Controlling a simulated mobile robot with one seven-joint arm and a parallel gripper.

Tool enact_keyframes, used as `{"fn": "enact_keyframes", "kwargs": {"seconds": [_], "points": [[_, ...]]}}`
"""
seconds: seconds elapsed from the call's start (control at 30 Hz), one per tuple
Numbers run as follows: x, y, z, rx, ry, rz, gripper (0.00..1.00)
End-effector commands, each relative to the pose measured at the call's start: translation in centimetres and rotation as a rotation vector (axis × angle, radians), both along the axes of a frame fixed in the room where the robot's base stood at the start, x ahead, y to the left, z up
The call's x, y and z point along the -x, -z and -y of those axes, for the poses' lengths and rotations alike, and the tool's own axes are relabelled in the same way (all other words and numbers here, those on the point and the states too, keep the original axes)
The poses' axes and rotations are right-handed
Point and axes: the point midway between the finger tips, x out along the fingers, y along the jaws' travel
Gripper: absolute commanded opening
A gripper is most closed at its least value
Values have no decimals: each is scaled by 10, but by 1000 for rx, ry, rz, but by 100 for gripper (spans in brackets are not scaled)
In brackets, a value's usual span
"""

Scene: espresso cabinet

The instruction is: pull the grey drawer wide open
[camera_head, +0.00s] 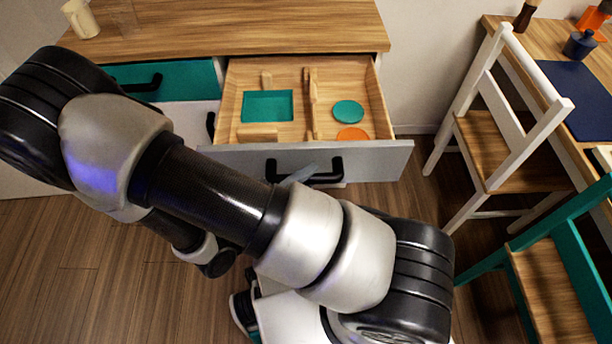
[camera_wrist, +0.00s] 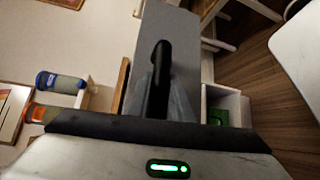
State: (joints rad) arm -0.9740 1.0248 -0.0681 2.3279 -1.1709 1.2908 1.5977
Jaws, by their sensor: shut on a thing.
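The grey drawer (camera_head: 385,157) is pulled out from the cabinet, and its wooden inside shows in the head view. Its black bar handle (camera_head: 328,178) is on the front face. My gripper (camera_head: 298,174) is at the handle, mostly hidden behind my arm in the head view. In the wrist view the handle (camera_wrist: 160,70) stands between the fingers of my gripper (camera_wrist: 160,103), which is shut on it. The grey drawer front (camera_wrist: 185,35) lies just beyond the fingers.
Inside the drawer are a teal tray (camera_head: 267,106), a teal disc (camera_head: 348,111), an orange disc (camera_head: 352,134) and wooden pieces. A teal drawer (camera_head: 190,75) is at the left. A white chair (camera_head: 500,130) stands right of the cabinet, and a teal chair (camera_head: 545,220) stands nearer.

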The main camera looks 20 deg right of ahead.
Motion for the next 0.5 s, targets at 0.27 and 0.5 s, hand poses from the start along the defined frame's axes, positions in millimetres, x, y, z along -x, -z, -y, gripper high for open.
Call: {"fn": "enact_keyframes", "kwargs": {"seconds": [0.27, 0.5], "points": [[3, 1, -1, -3, 1, -5, 39], [2, 1, -1, -2, 1, -5, 39]]}}
